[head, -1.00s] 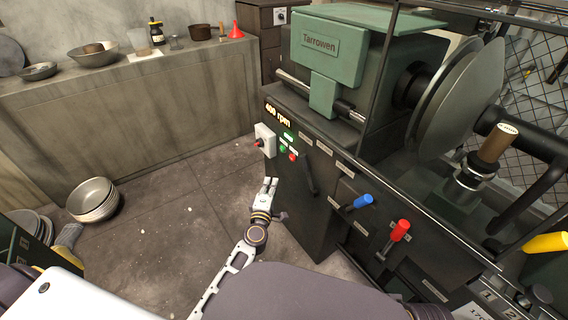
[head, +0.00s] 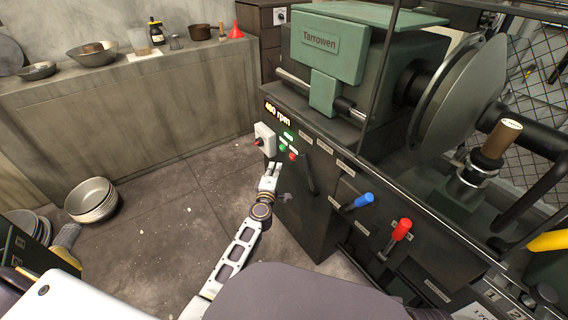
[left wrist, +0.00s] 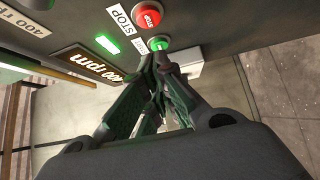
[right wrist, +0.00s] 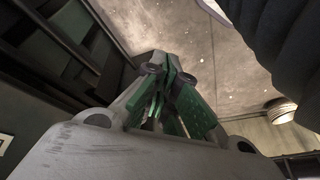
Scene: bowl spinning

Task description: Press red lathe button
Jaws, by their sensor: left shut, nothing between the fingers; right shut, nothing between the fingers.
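The red stop button (head: 292,156) is on the dark front panel of the green lathe (head: 340,50), beside a green button (head: 282,147). In the left wrist view the red button (left wrist: 148,18) reads STOP, and the green button (left wrist: 158,43) lies between it and my fingertips. My left gripper (head: 272,166) is shut and empty, just below the buttons. Its tips (left wrist: 161,62) show close to the green button; I cannot tell whether they touch it. My right gripper (right wrist: 167,62) is shut and empty in the right wrist view, pointing over the floor.
A grey switch box (head: 265,138) with a red knob sits left of the buttons. A black lever (head: 308,172), a blue-handled lever (head: 360,201) and a red-handled lever (head: 400,231) stick out to the right. Stacked metal bowls (head: 92,198) stand on the floor. The floor left of the lathe is mostly clear.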

